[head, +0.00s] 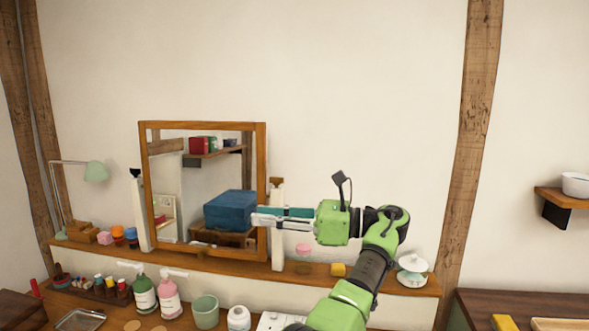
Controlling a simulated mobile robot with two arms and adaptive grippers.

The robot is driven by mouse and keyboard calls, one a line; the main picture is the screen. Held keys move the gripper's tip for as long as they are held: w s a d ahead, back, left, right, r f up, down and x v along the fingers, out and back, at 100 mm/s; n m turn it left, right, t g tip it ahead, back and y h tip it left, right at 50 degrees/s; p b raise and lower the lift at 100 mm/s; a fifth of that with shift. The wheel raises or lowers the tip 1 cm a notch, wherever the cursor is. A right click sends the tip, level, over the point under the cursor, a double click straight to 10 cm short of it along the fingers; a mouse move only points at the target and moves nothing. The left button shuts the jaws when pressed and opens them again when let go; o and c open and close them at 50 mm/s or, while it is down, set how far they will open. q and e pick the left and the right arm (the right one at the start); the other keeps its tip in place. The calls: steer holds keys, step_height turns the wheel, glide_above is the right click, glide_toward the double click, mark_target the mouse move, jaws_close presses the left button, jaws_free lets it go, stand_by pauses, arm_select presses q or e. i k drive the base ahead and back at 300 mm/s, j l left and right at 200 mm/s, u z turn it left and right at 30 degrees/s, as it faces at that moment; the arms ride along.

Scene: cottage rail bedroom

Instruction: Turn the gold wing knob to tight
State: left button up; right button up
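A wood-framed tilting mirror (261,152) stands between two white posts on the wall ledge. The right post (278,250) has a brown-gold piece (277,181) on top; I cannot tell whether it is the wing knob. No other gold wing knob shows clearly; the mirror's right pivot is covered by my gripper. Contact, and the gap between the fingers, are unclear. My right gripper is not in view.
The ledge (385,282) holds a yellow cylinder (338,270), a pink item (303,249) and a white lidded dish (412,270). Below stand green (145,295) and pink (168,298) pump bottles and a green cup (205,311). A lamp (95,171) stands left. The wall above is clear.

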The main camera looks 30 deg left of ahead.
mark_target(276, 182)
steer(key=i, duration=0.95)
